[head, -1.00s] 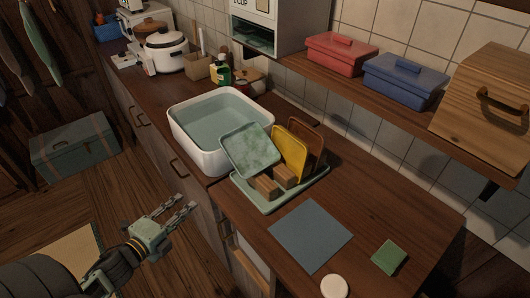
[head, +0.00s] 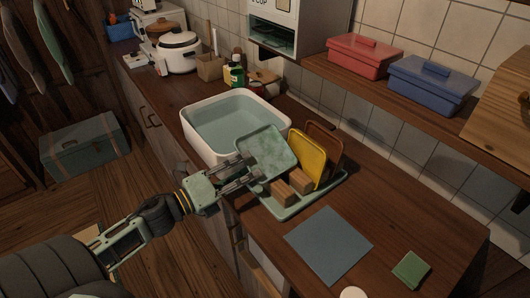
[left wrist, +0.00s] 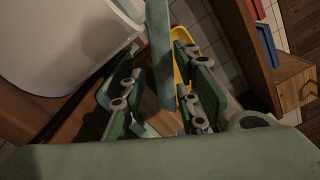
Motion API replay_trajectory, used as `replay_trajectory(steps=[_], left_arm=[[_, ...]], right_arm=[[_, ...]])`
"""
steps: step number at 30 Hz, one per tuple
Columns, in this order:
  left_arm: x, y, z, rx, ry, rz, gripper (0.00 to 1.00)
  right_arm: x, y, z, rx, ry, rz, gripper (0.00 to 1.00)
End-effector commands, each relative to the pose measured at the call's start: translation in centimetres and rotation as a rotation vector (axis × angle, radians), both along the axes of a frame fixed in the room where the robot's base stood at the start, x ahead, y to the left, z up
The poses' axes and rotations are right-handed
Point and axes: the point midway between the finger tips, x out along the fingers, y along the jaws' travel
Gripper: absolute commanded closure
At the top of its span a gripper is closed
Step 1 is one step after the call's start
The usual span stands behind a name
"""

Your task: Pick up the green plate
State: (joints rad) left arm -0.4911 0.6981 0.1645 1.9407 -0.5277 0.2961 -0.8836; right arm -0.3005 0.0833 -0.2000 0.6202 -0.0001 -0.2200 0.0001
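The green plate (head: 270,148) is a square, marbled plate leaning in a dish rack (head: 290,212) beside the white basin. In the left wrist view its narrow edge (left wrist: 160,55) stands upright between my fingers. My left gripper (head: 251,172) is at the plate's lower left side, its fingers spread. The left wrist view shows the two fingers (left wrist: 161,100) apart, one on each side of the plate's edge, with gaps visible. My right gripper is in no view.
A yellow plate (head: 307,160) and a brown plate (head: 328,140) stand behind it, with wooden blocks (head: 283,192) in front. The water-filled basin (head: 195,143) is at the left. A blue mat (head: 328,245) and green sponge (head: 411,269) lie on the counter.

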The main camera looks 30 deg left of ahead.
Motion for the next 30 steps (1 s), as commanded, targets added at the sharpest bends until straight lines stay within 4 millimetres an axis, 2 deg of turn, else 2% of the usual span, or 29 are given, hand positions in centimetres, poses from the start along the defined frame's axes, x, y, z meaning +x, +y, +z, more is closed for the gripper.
replay_trajectory(steps=[12, 23, 30], left_arm=[[4.2, -1.3, 0.2, -0.001, -0.001, 0.003, 0.71], [4.9, -1.7, 0.0, -0.001, 0.001, 0.001, 0.71], [4.9, -1.7, 0.0, -0.002, 0.001, 0.001, 0.89]], right_arm=[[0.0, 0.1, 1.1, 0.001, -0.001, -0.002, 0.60], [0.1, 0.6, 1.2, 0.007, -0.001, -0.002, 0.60], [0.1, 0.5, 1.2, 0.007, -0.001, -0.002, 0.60]])
